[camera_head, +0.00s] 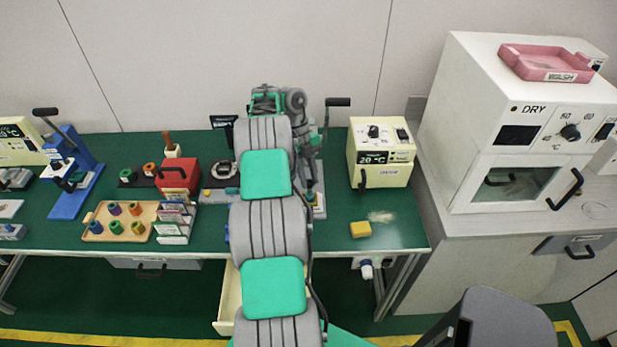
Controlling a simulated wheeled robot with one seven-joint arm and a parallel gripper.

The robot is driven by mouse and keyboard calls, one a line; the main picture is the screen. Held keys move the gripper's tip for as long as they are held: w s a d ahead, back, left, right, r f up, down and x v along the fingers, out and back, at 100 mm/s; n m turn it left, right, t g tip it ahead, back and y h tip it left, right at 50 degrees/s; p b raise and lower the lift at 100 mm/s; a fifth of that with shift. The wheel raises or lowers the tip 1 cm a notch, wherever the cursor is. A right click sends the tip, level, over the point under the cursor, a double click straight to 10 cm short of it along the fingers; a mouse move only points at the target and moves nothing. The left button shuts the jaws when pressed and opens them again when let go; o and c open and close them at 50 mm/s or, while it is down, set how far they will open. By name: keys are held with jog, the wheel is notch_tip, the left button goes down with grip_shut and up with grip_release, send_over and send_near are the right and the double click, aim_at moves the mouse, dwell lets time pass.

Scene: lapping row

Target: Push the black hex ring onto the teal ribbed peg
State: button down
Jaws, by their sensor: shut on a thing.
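My grey arm with green pads reaches from the bottom of the head view up over the middle of the bench and covers what lies behind it. My gripper is hidden behind the arm, so its jaws and anything in them do not show. I cannot make out the black hex ring or the teal ribbed peg. A grey lever press (314,172) stands partly behind the arm, with its black lever handle (338,102) sticking out to the right.
On the right are a cream temperature unit (381,153), a yellow block (361,230) and a white oven (470,120).

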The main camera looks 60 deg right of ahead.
jog(key=shift+f+b, duration=1.75)
jog(key=shift+r+p, duration=1.4)
jog(key=shift+f+b, duration=1.4)
jog(key=c, duration=1.1)
grip_release()
jog(key=shift+r, duration=0.1)
